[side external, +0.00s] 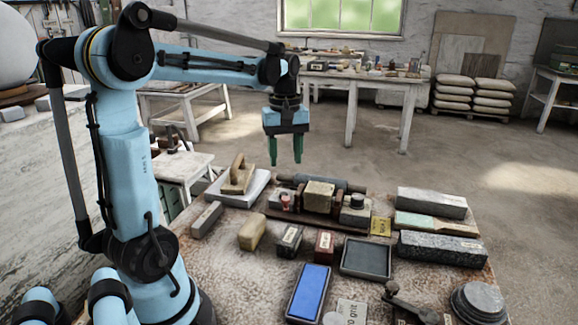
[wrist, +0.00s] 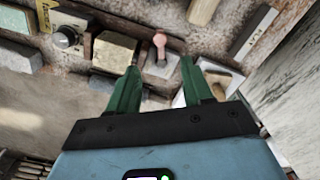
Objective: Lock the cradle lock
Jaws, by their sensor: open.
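A dark cradle (side external: 320,224) on the table holds a tan stone block (side external: 319,195), also in the wrist view (wrist: 114,50). At its left end is a small fitting with a reddish lever (side external: 286,201); in the wrist view the pink-tipped lever (wrist: 159,42) stands out from a grey block. At its right end is a round grey knob (side external: 356,201), also in the wrist view (wrist: 65,37). I cannot tell which fitting is the lock. My gripper (side external: 286,160) hangs open and empty above the cradle's left end; its green fingers (wrist: 160,72) flank the lever's fitting in the wrist view.
A white tray with a wooden float (side external: 238,177) lies left of the cradle. Several stones lie in front, with a blue stone (side external: 309,291) and a dark tray (side external: 367,259). Grey blocks (side external: 432,203) stand at right. The air around my gripper is clear.

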